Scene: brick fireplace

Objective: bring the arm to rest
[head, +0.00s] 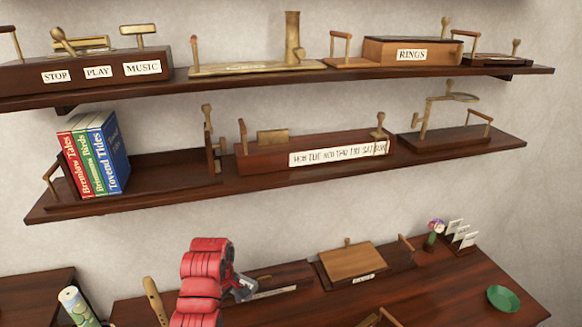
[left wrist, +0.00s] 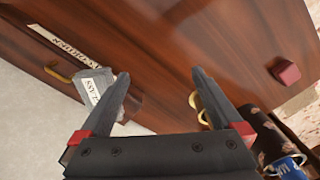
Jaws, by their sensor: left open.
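My left arm, red, rises from the bottom of the head view, and its grey gripper (head: 243,288) is over the lower wooden desk (head: 450,290). In the left wrist view my left gripper (left wrist: 160,76) is open, with its two dark fingers wide apart. Nothing is between the fingertips except the brown wooden surface (left wrist: 170,40) beyond. A grey block with a white label (left wrist: 95,85) shows beside the finger on the left of that view; I cannot tell if they touch. My right gripper is not in view.
Two wall shelves (head: 400,155) hold labelled wooden boxes, brass fittings and several books (head: 95,155). On the desk are a wooden board (head: 350,262), a green dish (head: 503,298) and a small flower figure (head: 434,233). A red cube (left wrist: 287,72) and brass handle (left wrist: 196,101) show in the wrist view.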

